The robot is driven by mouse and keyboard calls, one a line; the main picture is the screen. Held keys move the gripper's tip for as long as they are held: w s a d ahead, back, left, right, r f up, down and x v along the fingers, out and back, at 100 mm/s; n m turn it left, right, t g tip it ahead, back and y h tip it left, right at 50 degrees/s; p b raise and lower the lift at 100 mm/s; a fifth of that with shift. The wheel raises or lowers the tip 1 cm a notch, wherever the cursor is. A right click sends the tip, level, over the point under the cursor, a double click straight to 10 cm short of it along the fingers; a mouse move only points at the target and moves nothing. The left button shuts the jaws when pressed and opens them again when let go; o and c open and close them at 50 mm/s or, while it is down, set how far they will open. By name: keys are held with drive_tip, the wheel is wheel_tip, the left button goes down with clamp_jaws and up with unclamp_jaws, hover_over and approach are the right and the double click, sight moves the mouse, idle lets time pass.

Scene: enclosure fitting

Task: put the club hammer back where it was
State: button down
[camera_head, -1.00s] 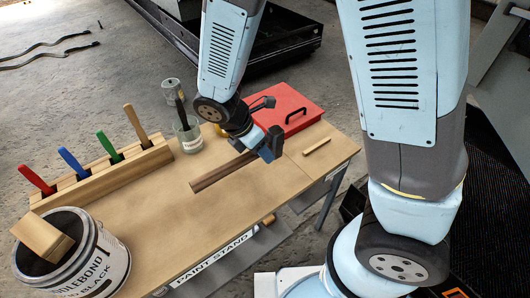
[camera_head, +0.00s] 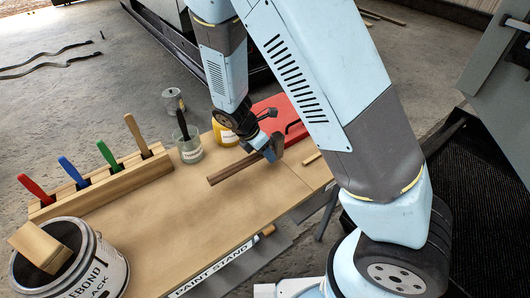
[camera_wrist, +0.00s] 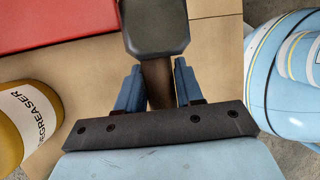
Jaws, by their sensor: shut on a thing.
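The club hammer is in my gripper (camera_head: 266,151). Its dark head (camera_head: 277,146) is by the fingers, and its brown handle (camera_head: 230,168) points left over the wooden bench top (camera_head: 170,225). In the wrist view the grey hammer head (camera_wrist: 156,28) is just beyond the two blue fingers, and my gripper (camera_wrist: 158,85) is shut around the handle (camera_wrist: 158,72) close below the head. I cannot tell whether the hammer touches the bench.
A red toolbox (camera_head: 268,106) and a yellow degreaser bottle (camera_head: 224,128) stand close behind my gripper. A glass jar (camera_head: 189,150), a brush rack (camera_head: 110,185) and a bucket (camera_head: 105,275) are to the left. A short wooden stick (camera_head: 311,158) lies right. The bench's middle is clear.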

drive_tip(key=shift+w+f, duration=0.35)
drive_tip(key=shift+f, duration=1.5)
drive_tip(key=c, duration=0.7)
unclamp_jaws()
drive_tip(key=shift+r, duration=0.1)
